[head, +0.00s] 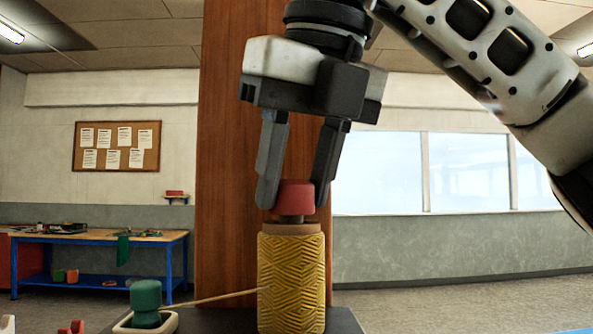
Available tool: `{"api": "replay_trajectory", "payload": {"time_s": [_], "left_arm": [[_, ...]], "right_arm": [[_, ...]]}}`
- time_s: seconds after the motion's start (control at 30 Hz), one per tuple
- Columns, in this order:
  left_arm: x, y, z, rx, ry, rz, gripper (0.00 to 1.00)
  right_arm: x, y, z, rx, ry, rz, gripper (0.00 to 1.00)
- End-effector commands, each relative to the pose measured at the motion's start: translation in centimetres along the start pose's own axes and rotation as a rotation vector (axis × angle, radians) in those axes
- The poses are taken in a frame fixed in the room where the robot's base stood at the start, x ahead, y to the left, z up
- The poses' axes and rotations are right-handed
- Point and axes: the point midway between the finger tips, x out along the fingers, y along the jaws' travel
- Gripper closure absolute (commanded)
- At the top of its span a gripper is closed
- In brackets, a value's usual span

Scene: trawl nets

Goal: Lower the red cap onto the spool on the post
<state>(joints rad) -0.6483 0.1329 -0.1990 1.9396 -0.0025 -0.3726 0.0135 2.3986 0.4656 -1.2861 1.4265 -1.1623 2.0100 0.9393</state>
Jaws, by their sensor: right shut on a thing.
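The red cap (297,195) is between the fingertips of my right gripper (294,192), which is shut on it. The cap is upright, just above the top of the yellow spool (291,282). The spool is wound with patterned yellow twine and has a brown top rim. A short dark piece, seemingly the post top (289,218), shows between the cap and the spool. I cannot tell whether the cap touches it. My left gripper is not in view.
A green knobbed piece (146,300) stands in a pale tray (127,328) left of the spool. A thin cord (215,297) runs from there to the spool. A brown wooden column (228,150) rises behind. A blue-framed workbench (100,238) is far left.

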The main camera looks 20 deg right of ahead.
Motion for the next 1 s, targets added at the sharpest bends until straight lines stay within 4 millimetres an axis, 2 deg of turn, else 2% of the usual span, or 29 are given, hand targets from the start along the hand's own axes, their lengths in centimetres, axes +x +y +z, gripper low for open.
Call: {"api": "replay_trajectory", "payload": {"time_s": [0.3, 0.33, 0.4, 0.93, 1.0], "left_arm": [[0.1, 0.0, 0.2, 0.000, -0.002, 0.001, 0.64], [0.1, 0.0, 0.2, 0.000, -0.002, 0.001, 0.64], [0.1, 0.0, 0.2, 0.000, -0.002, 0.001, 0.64], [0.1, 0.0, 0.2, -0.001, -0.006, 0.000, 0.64], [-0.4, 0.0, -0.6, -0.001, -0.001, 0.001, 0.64]], "right_arm": [[0.2, 0.0, -0.1, 0.000, 0.000, 0.000, 0.85], [0.2, 0.0, -0.1, 0.000, 0.000, 0.000, 0.55], [0.2, 0.0, -0.1, 0.000, 0.000, 0.000, 0.38], [0.2, 0.0, -0.1, 0.000, 0.000, 0.000, 0.38], [-1.2, 0.0, 0.0, 0.001, -0.003, 0.000, 0.38]]}}
